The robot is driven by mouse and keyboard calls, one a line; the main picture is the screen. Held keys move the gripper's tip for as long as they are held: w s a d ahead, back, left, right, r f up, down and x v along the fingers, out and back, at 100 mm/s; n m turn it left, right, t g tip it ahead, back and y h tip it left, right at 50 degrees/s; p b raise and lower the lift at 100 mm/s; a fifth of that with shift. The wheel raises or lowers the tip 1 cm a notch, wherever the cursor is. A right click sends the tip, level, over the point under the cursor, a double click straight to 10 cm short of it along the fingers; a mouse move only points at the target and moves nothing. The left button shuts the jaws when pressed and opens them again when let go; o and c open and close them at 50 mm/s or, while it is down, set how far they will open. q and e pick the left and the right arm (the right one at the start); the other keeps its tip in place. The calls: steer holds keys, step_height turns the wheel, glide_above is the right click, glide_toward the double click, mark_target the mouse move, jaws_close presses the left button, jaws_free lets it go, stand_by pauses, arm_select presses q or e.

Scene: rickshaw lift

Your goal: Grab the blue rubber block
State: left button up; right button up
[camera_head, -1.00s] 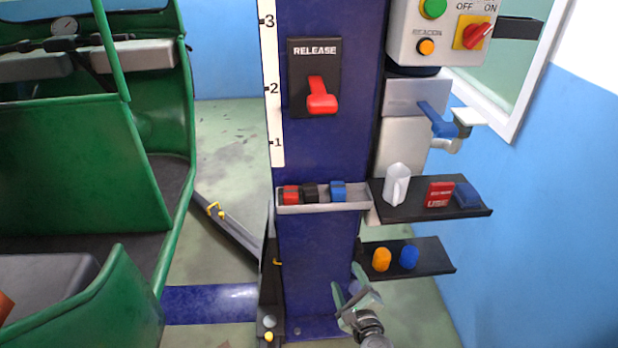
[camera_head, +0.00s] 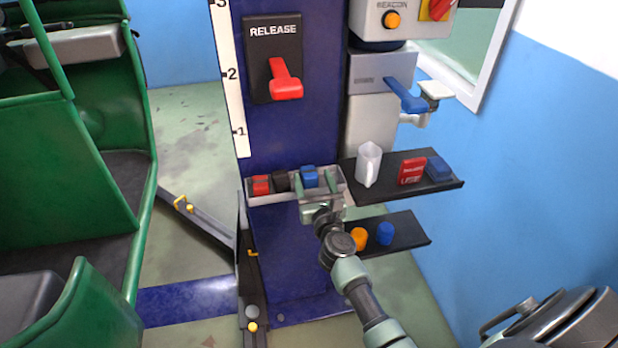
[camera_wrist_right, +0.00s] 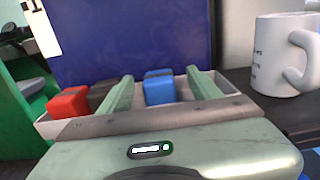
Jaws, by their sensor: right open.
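A blue block (camera_head: 310,177) sits in the small grey tray (camera_head: 262,199) on the front of the dark blue post, at the right end of a row. It also shows in the right wrist view (camera_wrist_right: 159,90). My right gripper (camera_head: 313,184) is at the tray, with its two pale green fingers open. In the right wrist view, one finger is left of the blue block and the other right of it, with visible gaps. The gripper body hides part of the tray front. My left gripper is not in view.
A white mug (camera_head: 369,164), a red box (camera_head: 412,171) and another blue block (camera_head: 438,168) are on the upper shelf. Orange and blue pieces (camera_head: 385,234) are on the lower shelf.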

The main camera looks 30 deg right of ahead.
mark_target(311, 178)
steer(key=x, duration=0.4)
steer(key=shift+a+f+b, duration=0.1)
steer(key=shift+f+b, duration=0.1)
steer(key=shift+b, duration=0.1)
steer(key=shift+r, duration=0.1)
jaws_close()
steer(key=shift+r, duration=0.1)
